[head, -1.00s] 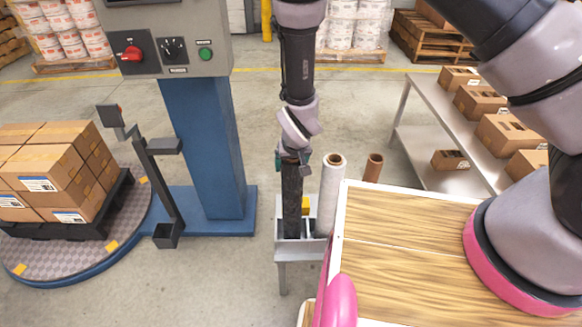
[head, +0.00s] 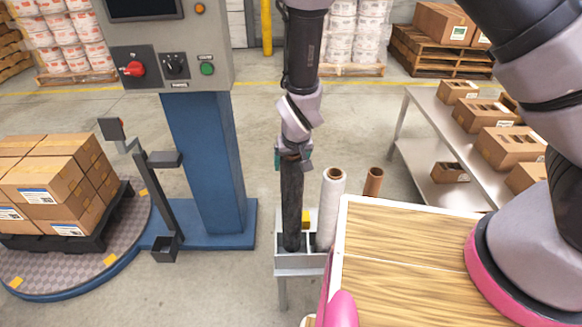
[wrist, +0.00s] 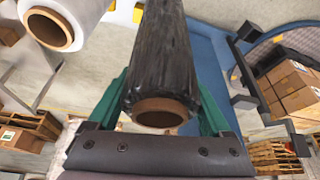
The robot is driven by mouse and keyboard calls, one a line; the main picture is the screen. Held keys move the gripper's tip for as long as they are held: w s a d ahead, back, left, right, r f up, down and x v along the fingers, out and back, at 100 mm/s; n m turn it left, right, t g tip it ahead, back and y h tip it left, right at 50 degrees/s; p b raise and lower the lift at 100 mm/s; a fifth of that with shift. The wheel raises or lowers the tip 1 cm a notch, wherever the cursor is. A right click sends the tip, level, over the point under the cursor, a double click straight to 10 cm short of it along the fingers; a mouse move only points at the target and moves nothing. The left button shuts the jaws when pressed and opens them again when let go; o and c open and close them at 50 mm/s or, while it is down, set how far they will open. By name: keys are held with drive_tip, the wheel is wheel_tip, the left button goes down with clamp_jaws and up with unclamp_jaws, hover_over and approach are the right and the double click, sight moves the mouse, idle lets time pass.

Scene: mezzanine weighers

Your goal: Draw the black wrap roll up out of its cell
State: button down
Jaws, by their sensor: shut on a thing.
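The black wrap roll (head: 291,205) stands nearly upright over its cell in the grey rack (head: 300,270). Its lower end is at the cell's mouth, and I cannot tell whether it is clear of the rim. My gripper (head: 293,158) is shut on the roll's upper end from above. In the wrist view the green fingers of my gripper (wrist: 160,105) lie on both sides of the black roll (wrist: 160,55), with its brown core end facing the camera.
A white roll (head: 330,205) stands close on the right in the same rack, with a brown tube (head: 373,183) beyond. A wooden-topped surface (head: 440,260) is at the right front. The blue column (head: 205,160) stands left, beside a wrapping turntable (head: 75,270) with stacked boxes.

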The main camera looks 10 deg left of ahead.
drive_tip(key=shift+r, duration=2.85)
